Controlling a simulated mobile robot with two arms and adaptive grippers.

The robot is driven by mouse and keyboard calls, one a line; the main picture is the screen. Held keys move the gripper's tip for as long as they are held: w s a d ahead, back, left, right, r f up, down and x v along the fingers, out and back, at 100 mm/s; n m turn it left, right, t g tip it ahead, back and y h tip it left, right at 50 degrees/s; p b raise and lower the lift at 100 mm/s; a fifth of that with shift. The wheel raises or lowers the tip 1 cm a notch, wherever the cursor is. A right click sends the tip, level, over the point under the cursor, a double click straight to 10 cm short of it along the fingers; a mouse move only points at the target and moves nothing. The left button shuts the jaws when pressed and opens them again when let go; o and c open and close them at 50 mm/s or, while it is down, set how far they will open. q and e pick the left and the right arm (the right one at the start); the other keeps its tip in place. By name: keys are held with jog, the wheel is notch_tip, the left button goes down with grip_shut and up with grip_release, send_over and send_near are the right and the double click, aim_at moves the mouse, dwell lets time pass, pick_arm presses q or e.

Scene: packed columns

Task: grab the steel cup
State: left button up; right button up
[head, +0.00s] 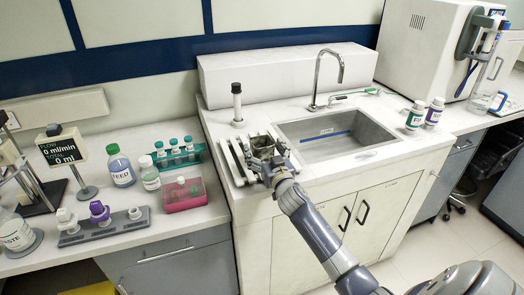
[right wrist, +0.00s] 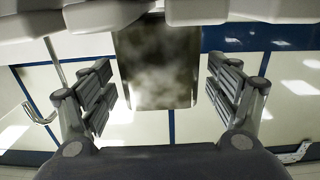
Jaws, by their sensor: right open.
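The steel cup (head: 262,150) stands at the pale rack on the counter left of the sink, partly hidden by my right gripper in the head view. In the right wrist view the steel cup (right wrist: 157,68) is a shiny grey, mottled body at the top middle, between the two fingers. My right gripper (head: 272,163) is at the near side of the cup. In the wrist view the right gripper (right wrist: 160,92) is open, with a visible gap on each side of the cup. My left gripper is not in view.
A pale slatted rack (head: 234,163) lies beside the cup. The sink (head: 335,140) with its tall faucet (head: 317,80) is to the right. A black-topped white post (head: 237,103) stands behind. A pink box (head: 184,202) and a green tube rack (head: 178,160) are to the left.

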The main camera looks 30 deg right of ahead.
jog(key=shift+x, duration=1.1)
jog(key=c, duration=1.2)
jog(key=shift+c, duration=0.2)
jog(key=shift+r, duration=0.15)
